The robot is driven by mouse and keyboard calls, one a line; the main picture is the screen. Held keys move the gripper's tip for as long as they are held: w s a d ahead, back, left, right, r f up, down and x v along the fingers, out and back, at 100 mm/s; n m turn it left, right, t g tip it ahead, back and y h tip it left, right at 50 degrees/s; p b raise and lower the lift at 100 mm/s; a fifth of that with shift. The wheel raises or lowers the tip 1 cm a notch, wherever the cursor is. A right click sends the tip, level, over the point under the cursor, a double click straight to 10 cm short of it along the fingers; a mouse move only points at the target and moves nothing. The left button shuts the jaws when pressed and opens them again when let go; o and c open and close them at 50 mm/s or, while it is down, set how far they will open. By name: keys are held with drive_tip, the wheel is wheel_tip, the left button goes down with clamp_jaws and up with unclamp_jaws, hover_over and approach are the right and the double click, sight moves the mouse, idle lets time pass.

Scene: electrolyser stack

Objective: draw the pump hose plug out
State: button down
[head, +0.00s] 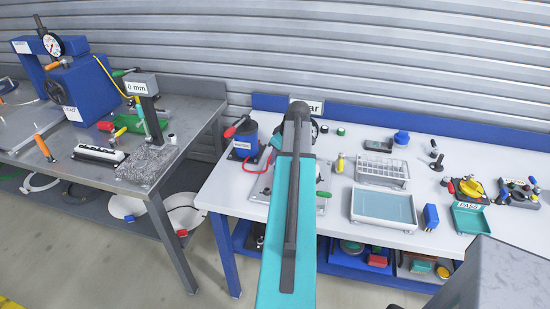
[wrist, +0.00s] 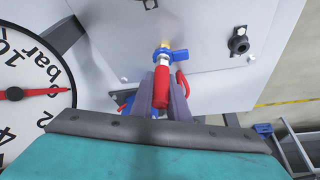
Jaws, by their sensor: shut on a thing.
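In the wrist view, the red pump hose plug (wrist: 160,92) is between the two grey fingers of my gripper (wrist: 162,82), which is shut on it. The plug's far end lines up with a brass fitting with a blue valve handle (wrist: 171,54) and appears to meet it; I cannot tell how deep it sits. A red hose (wrist: 183,84) curves beside the right finger. In the head view, the blue pump (head: 241,142) stands on the white table with its red hose (head: 254,167) running behind my teal arm. My arm hides the plug and gripper there.
A large pressure gauge (wrist: 30,85) is close on the left in the wrist view. A black knob (wrist: 239,43) stands on the plate to the right. In the head view, a test tube rack (head: 383,172) and a shallow tray (head: 384,208) stand right of my arm.

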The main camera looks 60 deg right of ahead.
drive_tip(key=shift+r+p, duration=0.45)
drive_tip(key=shift+r, duration=0.6)
drive_tip(key=shift+r+p, duration=0.95)
drive_tip(key=shift+r, duration=1)
drive_tip(key=shift+w+a, duration=0.1)
